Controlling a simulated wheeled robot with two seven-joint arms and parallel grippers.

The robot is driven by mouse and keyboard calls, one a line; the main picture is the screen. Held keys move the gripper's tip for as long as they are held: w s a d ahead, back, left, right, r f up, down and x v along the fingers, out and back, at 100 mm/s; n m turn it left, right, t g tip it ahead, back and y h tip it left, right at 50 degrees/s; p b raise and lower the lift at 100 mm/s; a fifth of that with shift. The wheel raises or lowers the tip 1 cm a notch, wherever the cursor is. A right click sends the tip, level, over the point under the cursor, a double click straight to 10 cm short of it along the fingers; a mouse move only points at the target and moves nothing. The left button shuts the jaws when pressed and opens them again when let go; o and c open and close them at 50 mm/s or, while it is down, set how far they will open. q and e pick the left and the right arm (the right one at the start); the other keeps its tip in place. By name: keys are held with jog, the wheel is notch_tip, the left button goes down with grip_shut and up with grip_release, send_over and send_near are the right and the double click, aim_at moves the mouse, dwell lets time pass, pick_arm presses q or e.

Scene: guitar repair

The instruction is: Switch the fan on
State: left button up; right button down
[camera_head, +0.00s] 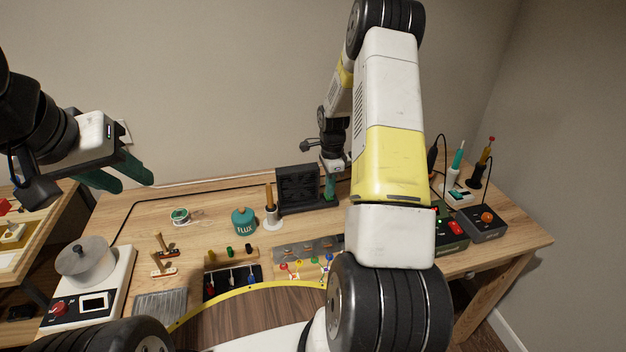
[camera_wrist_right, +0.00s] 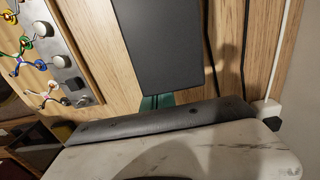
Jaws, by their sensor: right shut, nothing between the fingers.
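The fan (camera_head: 298,186) is a black square box with a round grille, standing upright at the back of the workbench. My right gripper (camera_head: 330,187), with green fingers, is shut and empty beside the fan's right side. In the right wrist view the fan (camera_wrist_right: 160,40) is a plain dark grey face, and the green fingertips (camera_wrist_right: 157,102) are at its near edge. I cannot tell whether they touch it. No switch on the fan can be made out. My left gripper (camera_head: 136,179) is open and empty, in the air at the left.
A grey control box (camera_head: 484,224) and upright tools are at the right. Dark cables (camera_wrist_right: 247,50) run along the bench.

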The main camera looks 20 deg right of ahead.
aim_at(330, 198)
jog(key=shift+f, duration=0.8)
jog(key=shift+r, duration=3.55)
jog(key=shift+s, duration=0.1)
